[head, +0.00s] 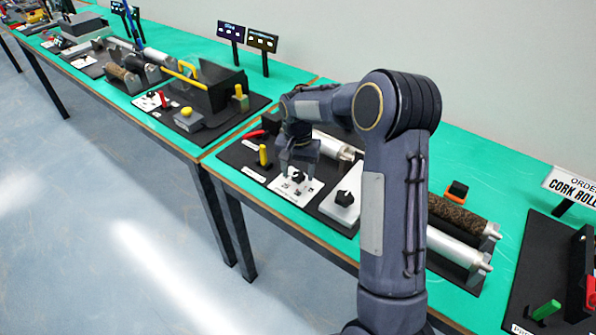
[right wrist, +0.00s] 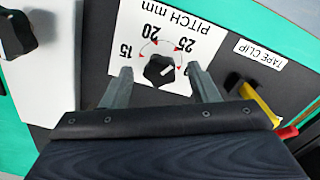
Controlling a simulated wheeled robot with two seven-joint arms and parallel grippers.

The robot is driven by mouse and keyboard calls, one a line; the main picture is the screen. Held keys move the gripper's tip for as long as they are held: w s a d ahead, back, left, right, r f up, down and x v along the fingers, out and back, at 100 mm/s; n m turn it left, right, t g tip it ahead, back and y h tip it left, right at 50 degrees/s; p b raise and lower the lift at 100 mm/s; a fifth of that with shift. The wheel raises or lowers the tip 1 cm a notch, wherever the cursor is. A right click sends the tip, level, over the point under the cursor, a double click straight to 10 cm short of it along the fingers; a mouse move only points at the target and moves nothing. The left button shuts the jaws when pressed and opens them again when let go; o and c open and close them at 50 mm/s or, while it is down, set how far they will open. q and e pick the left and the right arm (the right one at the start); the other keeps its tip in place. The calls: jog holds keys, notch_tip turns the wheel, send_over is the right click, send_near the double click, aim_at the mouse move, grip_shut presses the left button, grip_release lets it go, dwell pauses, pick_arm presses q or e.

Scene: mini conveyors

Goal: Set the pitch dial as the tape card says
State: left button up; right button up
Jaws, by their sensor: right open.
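The pitch dial is a black knob (right wrist: 159,70) on a white plate (right wrist: 135,28) marked PITCH mm with 15, 20 and 25, upside down in the right wrist view. The knob's white mark points right and slightly up, towards the 25 side; its exact setting is unclear. In the head view the dial plate (head: 291,193) lies below my right gripper (head: 299,166). My right gripper (right wrist: 159,78) is open, one finger on each side of the knob in the picture; contact cannot be told. No readable tape card shows. My left gripper is out of view.
A second black knob (head: 343,198) on a white block stands beside the dial. A yellow post (head: 263,155) and red handle (head: 256,134) stand on the other side, near a TAPE CLIP label (right wrist: 261,54). Rollers (head: 458,216) and a CORK ROLL sign (head: 574,187) lie to the right.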

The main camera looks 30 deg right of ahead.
aim_at(298, 176)
notch_tip(298, 176, up, 7)
jog(key=shift+r, duration=0.1)
dwell(0.6)
jog(key=shift+s+r, duration=0.1)
jog(key=shift+r, duration=0.05)
jog(key=s+a+r+n+t+y, duration=0.2)
jog(key=s+a+r, duration=0.2)
jog(key=s, duration=0.7)
jog(key=s+a+r+n+t+y, duration=0.1)
jog(key=s+a+r+n+t, duration=0.15)
jog(key=s, duration=0.85)
jog(key=s+a+f+n+t, duration=0.1)
jog(key=s+a+f+n, duration=0.1)
jog(key=s+a, duration=0.3)
jog(key=shift+s+f+y, duration=0.4)
jog(key=shift+s+f, duration=0.05)
jog(key=shift+s, duration=0.55)
jog(key=shift+a+n, duration=0.1)
jog(key=shift+n, duration=0.15)
